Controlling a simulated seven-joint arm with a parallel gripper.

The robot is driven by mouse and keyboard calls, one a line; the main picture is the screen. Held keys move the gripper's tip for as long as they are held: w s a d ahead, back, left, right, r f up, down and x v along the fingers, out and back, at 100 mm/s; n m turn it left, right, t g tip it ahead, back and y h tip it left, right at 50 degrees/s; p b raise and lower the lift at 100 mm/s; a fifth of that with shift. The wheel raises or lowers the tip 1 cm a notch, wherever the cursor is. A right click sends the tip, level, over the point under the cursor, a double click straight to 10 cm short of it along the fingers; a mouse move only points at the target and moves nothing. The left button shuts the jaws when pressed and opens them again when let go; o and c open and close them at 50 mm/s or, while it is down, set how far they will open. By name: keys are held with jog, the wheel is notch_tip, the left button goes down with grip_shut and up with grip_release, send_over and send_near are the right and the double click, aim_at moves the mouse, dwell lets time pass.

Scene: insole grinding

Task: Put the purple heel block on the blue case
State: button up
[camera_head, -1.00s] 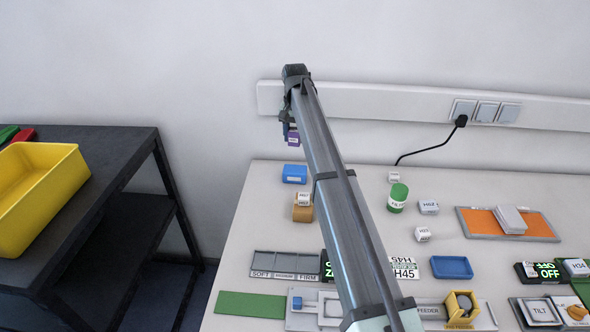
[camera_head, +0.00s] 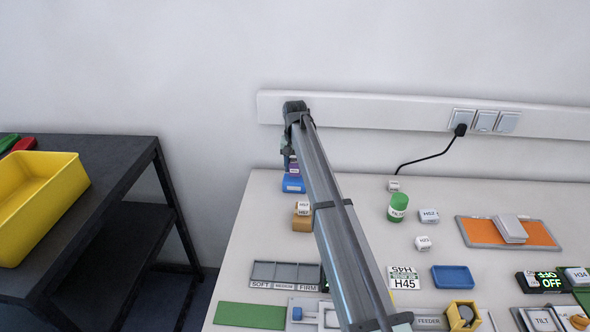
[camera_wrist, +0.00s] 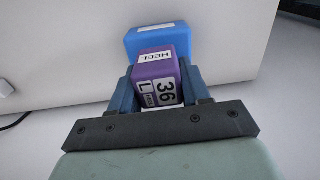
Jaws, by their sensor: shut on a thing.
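The purple heel block (camera_wrist: 157,70) is in my gripper (camera_wrist: 158,80), with a blue finger on each side of it. In the wrist view its labels read "HEEL" and "36 L". The blue case (camera_wrist: 150,35) shows directly beyond the block, partly covered by it. In the head view, the blue case (camera_head: 292,185) stands at the back left of the table, and the purple block (camera_head: 293,171) appears right over it. I cannot tell whether the block touches the case. My arm hides part of the gripper (camera_head: 289,163).
An orange-brown block with a white labelled piece (camera_head: 302,217) stands in front of the case, close to my arm. A green cylinder (camera_head: 398,207) and small white blocks are to the right. The wall with a white rail (camera_head: 400,113) is close behind.

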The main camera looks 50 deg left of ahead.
aim_at(295, 160)
jog(key=shift+f, duration=0.8)
jog(key=shift+f, duration=0.15)
jog(key=o, duration=1.1)
notch_tip(295, 160, up, 12)
jog(key=shift+r, duration=0.15)
